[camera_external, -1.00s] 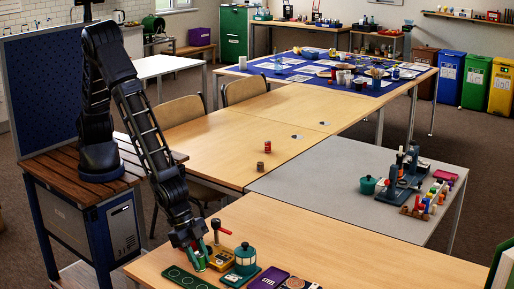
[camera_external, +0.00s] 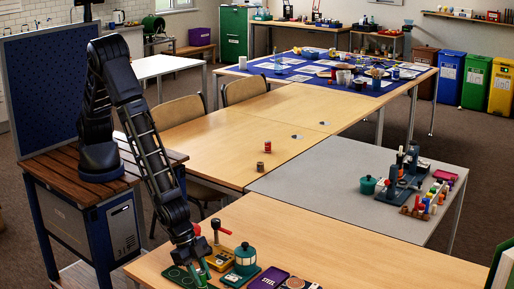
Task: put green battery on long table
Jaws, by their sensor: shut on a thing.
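My gripper (camera_external: 197,271) is low over the near wooden table, at the left end of its row of items. It is shut on a green thing (camera_external: 196,277), which looks like the green battery; the fingers hide most of it. The dark green tray with round recesses (camera_external: 175,275) is right beside and partly behind the gripper. I cannot tell whether the battery touches the tray. A long wooden table (camera_external: 215,150) stands further back, with a red battery-like cylinder (camera_external: 267,146) and a brown one (camera_external: 260,166) on it.
A purple box (camera_external: 268,278) lies further right. The grey table (camera_external: 320,185) holds a green pot and a blue stand. The near table's right part is clear.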

